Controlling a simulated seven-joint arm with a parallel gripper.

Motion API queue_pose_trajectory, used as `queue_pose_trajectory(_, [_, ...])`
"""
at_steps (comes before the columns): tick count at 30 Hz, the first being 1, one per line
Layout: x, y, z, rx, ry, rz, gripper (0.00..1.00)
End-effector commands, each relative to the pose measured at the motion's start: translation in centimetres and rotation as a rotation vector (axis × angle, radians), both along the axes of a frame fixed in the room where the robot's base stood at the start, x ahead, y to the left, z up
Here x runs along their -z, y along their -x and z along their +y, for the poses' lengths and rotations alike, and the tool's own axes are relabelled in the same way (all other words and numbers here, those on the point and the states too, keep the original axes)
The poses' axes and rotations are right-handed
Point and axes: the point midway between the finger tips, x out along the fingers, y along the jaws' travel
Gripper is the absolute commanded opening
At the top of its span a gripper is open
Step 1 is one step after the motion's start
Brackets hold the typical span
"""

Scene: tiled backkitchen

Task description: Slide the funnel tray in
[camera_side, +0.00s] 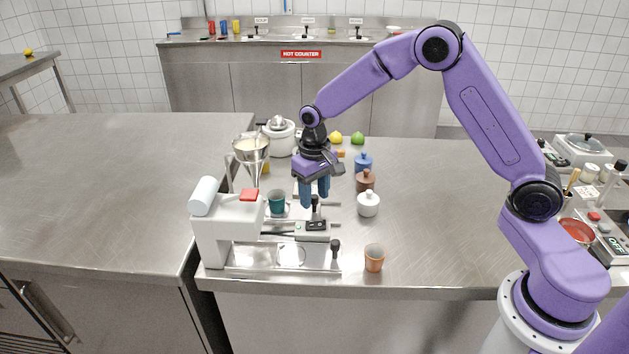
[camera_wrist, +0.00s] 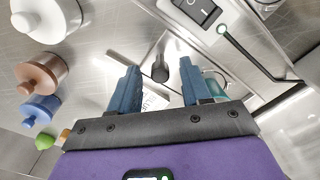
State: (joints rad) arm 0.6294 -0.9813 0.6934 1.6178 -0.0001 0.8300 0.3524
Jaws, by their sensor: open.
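The white machine (camera_side: 228,232) stands at the front left of the counter, with a red block on top. A metal funnel (camera_side: 250,150) with pale contents stands above and behind it. A black knob (camera_side: 315,202) sits on a metal tray-like part behind the machine; this knob also shows in the wrist view (camera_wrist: 160,70). My blue-fingered gripper (camera_side: 315,200) points down at that knob, open, with one finger on each side. I cannot tell whether the fingers touch it. How the funnel joins the tray is partly hidden.
A second black knob (camera_side: 335,246) is on the machine's lower front plate. A teal cup (camera_side: 277,202) stands behind the machine, and a terracotta cup (camera_side: 374,258) to its right. White (camera_side: 368,205), brown (camera_side: 365,181) and blue (camera_side: 363,161) jars stand right of my gripper.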

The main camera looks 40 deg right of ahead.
Motion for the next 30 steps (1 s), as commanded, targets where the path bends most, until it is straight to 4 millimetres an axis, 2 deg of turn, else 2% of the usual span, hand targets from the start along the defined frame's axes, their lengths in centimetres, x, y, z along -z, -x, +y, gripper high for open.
queue_pose_trajectory(5, [-1.8, -0.1, 0.1, -0.001, -0.001, -0.004, 0.48])
queue_pose_trajectory(24, [-14.7, 0.0, 0.1, 0.000, -0.002, -0.005, 0.48])
queue_pose_trajectory(30, [-16.8, 0.0, 0.0, -0.001, -0.001, -0.003, 0.48])
